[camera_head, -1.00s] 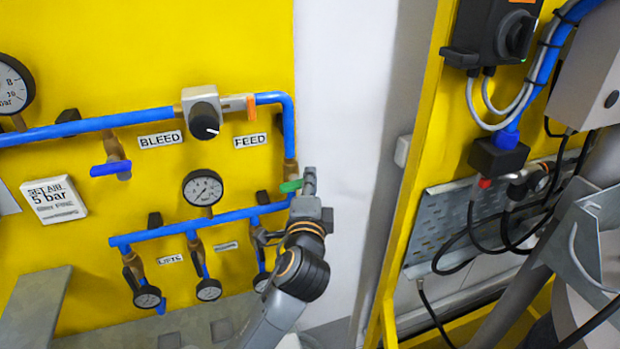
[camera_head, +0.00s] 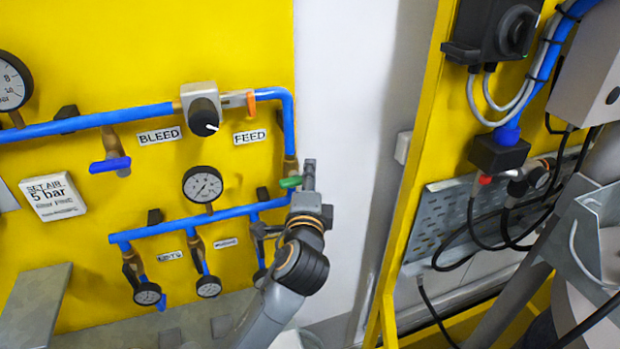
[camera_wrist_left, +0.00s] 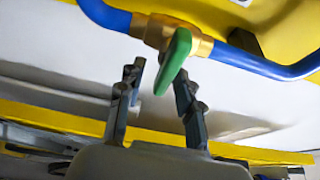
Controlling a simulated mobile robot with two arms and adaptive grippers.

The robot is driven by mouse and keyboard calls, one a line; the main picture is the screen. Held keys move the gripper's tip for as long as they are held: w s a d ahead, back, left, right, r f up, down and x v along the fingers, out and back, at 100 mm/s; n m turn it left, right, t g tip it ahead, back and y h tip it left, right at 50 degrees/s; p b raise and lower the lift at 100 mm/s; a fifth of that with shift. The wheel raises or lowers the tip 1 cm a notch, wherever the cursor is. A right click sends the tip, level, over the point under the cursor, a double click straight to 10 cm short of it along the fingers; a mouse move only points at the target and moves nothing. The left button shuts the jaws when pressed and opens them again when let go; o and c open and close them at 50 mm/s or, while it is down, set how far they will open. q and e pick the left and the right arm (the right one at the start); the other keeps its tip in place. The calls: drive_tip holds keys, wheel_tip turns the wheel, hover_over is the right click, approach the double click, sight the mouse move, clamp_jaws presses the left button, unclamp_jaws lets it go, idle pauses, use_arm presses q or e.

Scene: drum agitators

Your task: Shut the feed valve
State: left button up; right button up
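The FEED label (camera_head: 250,137) sits on the yellow panel just below a small orange handle (camera_head: 251,104) on the upper blue pipe. Lower on the same pipe run, a brass valve with a green handle (camera_head: 290,182) sits on the vertical stretch. My left gripper (camera_head: 309,175) is beside the green handle, at its right in the head view. In the left wrist view the gripper (camera_wrist_left: 158,88) is open, with the green handle (camera_wrist_left: 174,62) reaching between its fingertips, closer to the right finger. Contact cannot be told. My right gripper is not in view.
A black knob on a grey regulator (camera_head: 204,120) and a blue BLEED handle (camera_head: 110,165) are to the left. A gauge (camera_head: 202,185) and a lower blue manifold (camera_head: 180,228) are close by. A white wall (camera_head: 345,110) lies right of the panel. A second yellow frame (camera_head: 410,220) stands further right.

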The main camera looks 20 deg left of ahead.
use_arm(q)
drive_tip(key=shift+s+d, duration=0.15)
drive_tip(key=shift+s, duration=0.15)
drive_tip(key=v, duration=1.1)
drive_tip(key=shift+s, duration=0.2)
